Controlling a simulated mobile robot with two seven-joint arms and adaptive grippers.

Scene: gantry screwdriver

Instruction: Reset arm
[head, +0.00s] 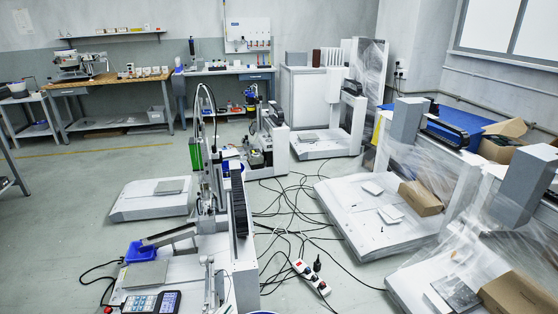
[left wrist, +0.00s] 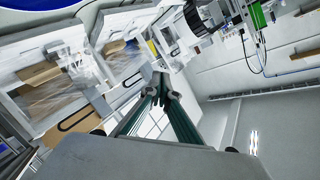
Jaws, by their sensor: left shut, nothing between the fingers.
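In the left wrist view my left gripper (left wrist: 160,92) is shut. Its two dark green fingers meet at the grey tips, with nothing between them. I cannot make out this gripper clearly in the head view. My right gripper is in neither view. The gantry screwdriver machine (head: 243,275) stands at the bottom middle of the head view, with a green driver body (head: 196,154) on its upright. The green part also shows at the top right of the left wrist view (left wrist: 258,17), apart from the fingers.
A blue bin (head: 139,252) and a handheld control panel (head: 168,301) are on the near machine. Black cables and a white power strip (head: 311,277) lie on the floor. Plastic-wrapped machines with a cardboard box (head: 421,198) fill the right. Open floor lies at left.

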